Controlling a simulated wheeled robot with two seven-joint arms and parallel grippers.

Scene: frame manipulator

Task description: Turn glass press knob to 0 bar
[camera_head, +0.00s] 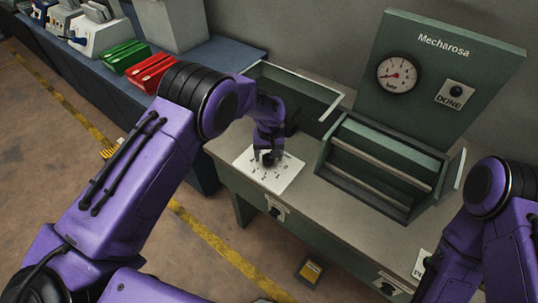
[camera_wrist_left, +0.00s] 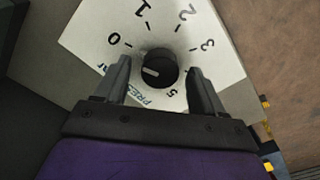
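The black press knob (camera_wrist_left: 157,68) sits on a white dial plate (camera_wrist_left: 90,40) marked with numbers from 0 upward and partly covered lettering. My left gripper (camera_wrist_left: 160,88) is open, with one finger on each side of the knob and a visible gap to it. The pale line on the knob points left, toward the side of the 0 mark. In the head view the plate (camera_head: 290,178) lies on the bench top and my left gripper (camera_head: 268,158) covers most of the knob. My right arm shows at the right edge; its gripper is not in view.
A round pressure gauge (camera_head: 399,74) with a red needle and a DONE button (camera_head: 456,91) are on the green Mecharosa panel (camera_head: 440,60). A green slotted frame (camera_head: 385,165) stands on the bench to the right. Green (camera_head: 124,57) and red bins (camera_head: 152,72) stand at the back left.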

